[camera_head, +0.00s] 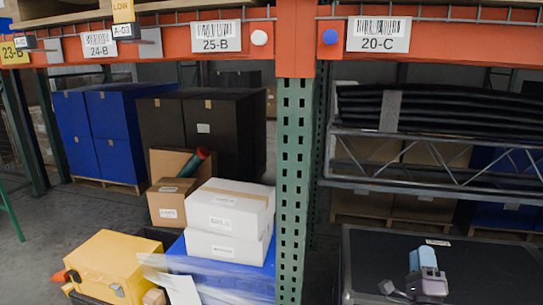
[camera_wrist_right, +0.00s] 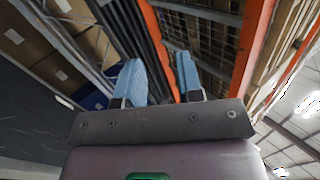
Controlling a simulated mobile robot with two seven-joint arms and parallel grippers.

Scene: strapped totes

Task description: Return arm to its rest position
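My right gripper (camera_head: 424,258) shows at the lower right of the head view, in front of a black tote. Its blue fingertips point up and away. In the right wrist view my right gripper (camera_wrist_right: 160,78) has its two blue fingers spread apart, with nothing between them. Only a short part of my right arm shows, at the bottom of the head view. My left gripper and left arm are not in view.
A green perforated rack post (camera_head: 293,190) stands mid-view under an orange beam (camera_head: 270,40). The black tote (camera_head: 375,255) lies behind my right gripper. At left are white boxes (camera_head: 230,208), a yellow case (camera_head: 112,262) and blue totes (camera_head: 100,130).

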